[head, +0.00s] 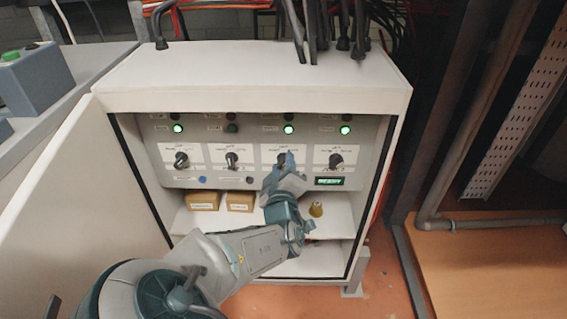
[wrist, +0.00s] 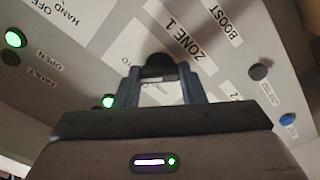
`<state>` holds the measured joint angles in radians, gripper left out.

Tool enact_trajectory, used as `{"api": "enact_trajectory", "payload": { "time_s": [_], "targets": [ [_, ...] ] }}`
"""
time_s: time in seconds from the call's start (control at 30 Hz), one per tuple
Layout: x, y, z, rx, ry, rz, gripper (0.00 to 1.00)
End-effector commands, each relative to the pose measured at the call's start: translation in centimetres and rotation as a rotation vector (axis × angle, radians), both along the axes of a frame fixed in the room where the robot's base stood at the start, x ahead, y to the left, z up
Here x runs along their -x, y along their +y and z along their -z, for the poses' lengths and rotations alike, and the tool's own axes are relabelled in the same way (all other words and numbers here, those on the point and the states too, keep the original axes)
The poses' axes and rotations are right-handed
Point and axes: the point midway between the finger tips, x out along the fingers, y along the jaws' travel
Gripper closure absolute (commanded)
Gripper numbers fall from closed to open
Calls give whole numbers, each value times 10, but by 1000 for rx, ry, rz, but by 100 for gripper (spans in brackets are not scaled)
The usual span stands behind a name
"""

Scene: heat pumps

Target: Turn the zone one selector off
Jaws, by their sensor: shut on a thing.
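My gripper (head: 284,158) is at the third selector from the left on the panel, where its fingers partly hide the knob. In the wrist view the two fingers (wrist: 161,88) stand on either side of a black selector knob (wrist: 158,68), shut on it. A ZONE 1 label (wrist: 187,38) shows beside this knob, with a BOOST label (wrist: 222,20) near it. The knob's pointer direction is hidden by the fingers.
Other selectors are on the left (head: 181,160), second (head: 232,160) and far right (head: 335,160). Green lamps (head: 288,129) glow above. A small display (head: 335,181), cardboard boxes (head: 203,201) and a yellowish object (head: 316,209) are below. The open cabinet door (head: 75,205) stands at left.

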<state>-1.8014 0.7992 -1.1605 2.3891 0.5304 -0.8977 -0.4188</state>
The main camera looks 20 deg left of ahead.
Motion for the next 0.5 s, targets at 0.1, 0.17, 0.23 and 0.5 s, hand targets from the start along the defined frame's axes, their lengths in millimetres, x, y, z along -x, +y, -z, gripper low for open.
{"api": "enact_trajectory", "payload": {
  "time_s": [0.1,0.17,0.23,0.5],
  "targets": [
    [0,-1,-5,80,-15,0,86],
    [0,-1,-6,124,-25,1,86],
    [0,-1,-6,181,-38,2,86],
    [0,-2,-4,404,-92,3,86]
  ]
}}
